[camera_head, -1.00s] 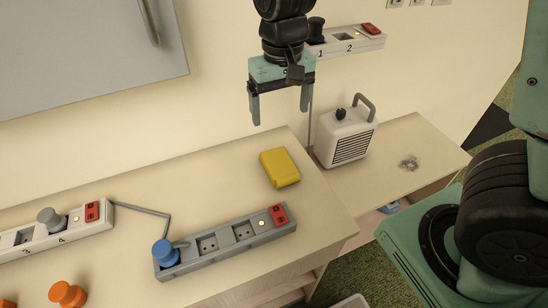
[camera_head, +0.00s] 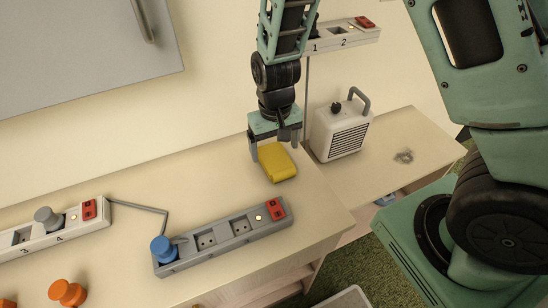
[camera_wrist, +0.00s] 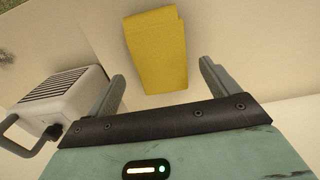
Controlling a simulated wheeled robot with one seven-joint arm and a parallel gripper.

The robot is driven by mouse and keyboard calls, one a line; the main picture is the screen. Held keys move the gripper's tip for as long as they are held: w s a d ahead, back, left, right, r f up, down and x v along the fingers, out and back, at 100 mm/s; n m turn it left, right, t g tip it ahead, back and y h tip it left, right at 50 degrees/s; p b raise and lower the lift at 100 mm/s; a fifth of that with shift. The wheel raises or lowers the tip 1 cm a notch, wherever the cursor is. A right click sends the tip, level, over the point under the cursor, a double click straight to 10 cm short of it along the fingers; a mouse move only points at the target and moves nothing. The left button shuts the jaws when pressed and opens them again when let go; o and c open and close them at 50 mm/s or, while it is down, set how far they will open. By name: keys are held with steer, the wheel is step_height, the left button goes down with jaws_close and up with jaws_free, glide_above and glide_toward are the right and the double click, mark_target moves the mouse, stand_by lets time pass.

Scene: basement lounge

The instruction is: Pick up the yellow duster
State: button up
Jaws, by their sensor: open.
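The yellow duster (camera_head: 276,162) lies on the wooden bench top, near its back right part, as a small folded block. My gripper (camera_head: 274,148) is over the far end of the duster, pointing down, with one finger at each side. In the wrist view the duster (camera_wrist: 156,50) lies ahead of and between the two open fingers of my gripper (camera_wrist: 163,85), with bare surface visible on both sides. I cannot tell how high the fingertips are above the bench.
A white heater (camera_head: 340,128) stands right of the duster and shows close to a finger in the wrist view (camera_wrist: 62,98). A grey power strip (camera_head: 222,238) with a blue plug (camera_head: 163,249) lies in front. A white strip (camera_head: 55,229) is at left. Clear bench lies left of the duster.

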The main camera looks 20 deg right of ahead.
mark_target(274, 155)
steer(key=shift+w+a+f, duration=0.1)
steer(key=shift+f, duration=1.8)
steer(key=c, duration=1.2)
steer(key=shift+o, duration=0.2)
steer(key=shift+r, duration=0.1)
step_height(274, 155, up, 10)
steer(key=o, duration=0.5)
steer(key=c, duration=0.3)
